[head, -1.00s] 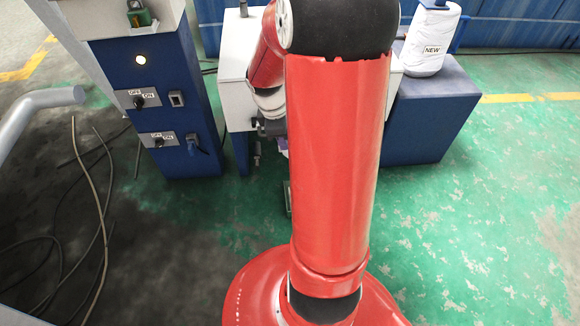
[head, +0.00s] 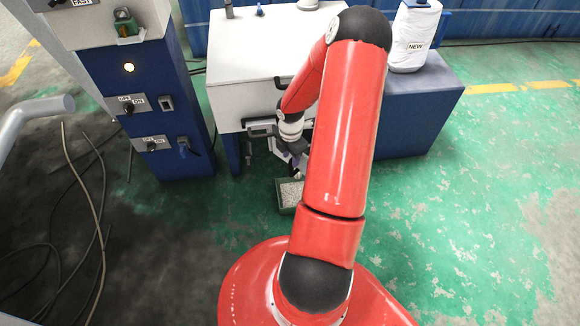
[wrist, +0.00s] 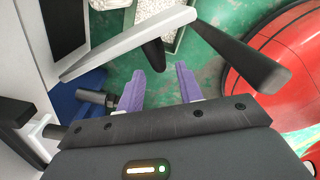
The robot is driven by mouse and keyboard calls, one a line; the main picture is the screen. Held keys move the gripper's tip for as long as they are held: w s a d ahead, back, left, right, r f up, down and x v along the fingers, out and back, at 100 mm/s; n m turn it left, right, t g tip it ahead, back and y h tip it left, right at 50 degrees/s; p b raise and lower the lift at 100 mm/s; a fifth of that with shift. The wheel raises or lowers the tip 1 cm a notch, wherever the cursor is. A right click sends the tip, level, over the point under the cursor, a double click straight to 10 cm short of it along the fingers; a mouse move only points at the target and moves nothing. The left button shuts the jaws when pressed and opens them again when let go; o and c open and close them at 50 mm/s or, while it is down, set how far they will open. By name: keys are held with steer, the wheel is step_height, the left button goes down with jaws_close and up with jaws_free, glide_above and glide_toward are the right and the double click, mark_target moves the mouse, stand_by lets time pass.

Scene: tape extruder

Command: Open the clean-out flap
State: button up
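In the wrist view a pale flat plate (wrist: 130,40), which looks like the clean-out flap, stands out at an angle from the white machine body, beside a dark opening (wrist: 65,28). A long dark bar (wrist: 240,55) extends from the plate's outer end. My gripper (wrist: 160,82) has its purple fingers apart with nothing visible between them. The fingers are close to the plate's lower side; contact cannot be told. In the head view my gripper (head: 289,155) is small and partly hidden at the front of the white box (head: 255,62); the flap is not clear there.
A green tray of pale pellets (head: 281,205) sits on the floor below my gripper. A dark handle (head: 262,128) is on the box front. A blue control column (head: 150,90) stands left and a blue block (head: 415,110) right. Cables (head: 85,205) lie at left; the right floor is clear.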

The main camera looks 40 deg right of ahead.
mark_target(291, 168)
step_height(291, 168, down, 7)
steer(key=shift+r+b, duration=0.1)
steer(key=shift+b, duration=0.6)
jaws_close()
